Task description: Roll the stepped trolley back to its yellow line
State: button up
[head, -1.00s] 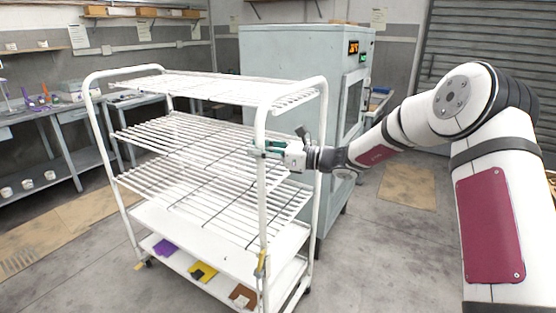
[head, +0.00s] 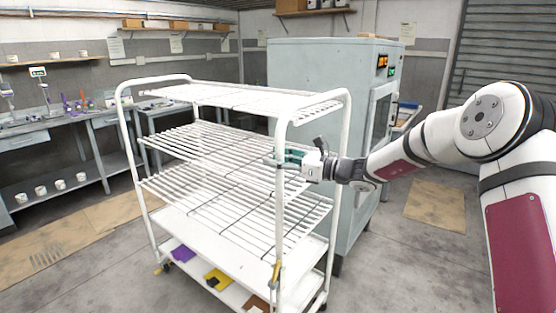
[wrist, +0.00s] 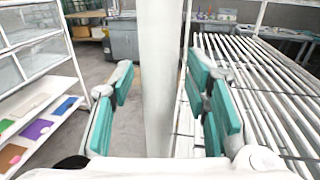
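The stepped trolley (head: 282,210) is a white tubular rack with slatted shelves, standing on castors in the middle of the head view. Its near right upright also fills the middle of the wrist view (wrist: 160,80). My gripper (head: 285,160) is at this upright, about mid-height. In the wrist view its green-padded fingers (wrist: 160,100) stand on either side of the post, with narrow gaps showing, so it is open around the post. Purple, yellow and brown pieces lie on the trolley's bottom shelf. I cannot make out a yellow line on the floor.
A pale grey cabinet (head: 325,75) stands close behind the trolley on the right. A workbench (head: 90,118) runs along the left wall. Flat tan boards (head: 75,240) lie on the floor at left, another (head: 435,205) at right. Concrete floor is open in front.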

jog(key=v, duration=1.2)
jog(key=s+a+r+n+g+h, duration=0.1)
jog(key=s+a+n+g+h, duration=0.2)
jog(key=s+n, duration=0.45)
jog(key=s+a+r+n+g+h, duration=0.1)
jog(key=s+a+n+g+h, duration=0.2)
jog(key=s, duration=0.8)
jog(key=s+d+n+t+h, duration=0.1)
jog(key=s+d+n+h, duration=0.4)
jog(key=s, duration=0.6)
jog(key=s+d+n+t+h, duration=0.2)
jog(key=s+d+n+h, duration=0.3)
jog(key=s+d, duration=0.5)
jog(key=shift+s+r+n+h, duration=0.2)
jog(key=shift+s+n+h, duration=0.1)
jog(key=shift+s+n, duration=0.9)
jog(key=shift+w, duration=0.15)
